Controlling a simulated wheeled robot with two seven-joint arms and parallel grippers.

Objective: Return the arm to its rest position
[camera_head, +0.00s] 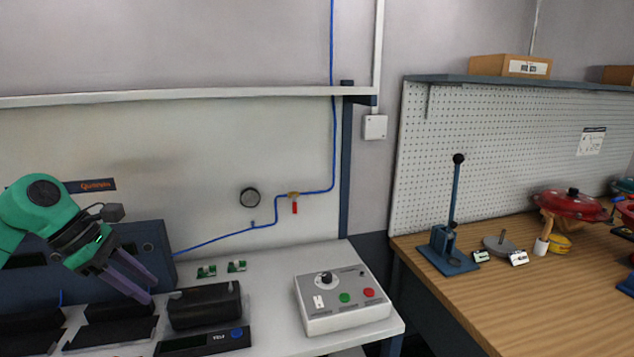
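My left arm comes in from the left edge, green with a black wrist. Its gripper (152,292) has two greyish-purple fingers that point down and to the right. The fingers stand a little apart with nothing seen between them. The fingertips are above or in front of the black blocks on the left bench, near a dark cylindrical part (205,305); I cannot tell the exact height. My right gripper is not in view.
The white left bench (262,335) holds a grey control box (340,299), a black device (203,342) and small green boards (206,271). A dark blue panel stands behind the gripper. A wooden bench (480,300) at right carries a lever press (447,245) and red valve parts (570,204).

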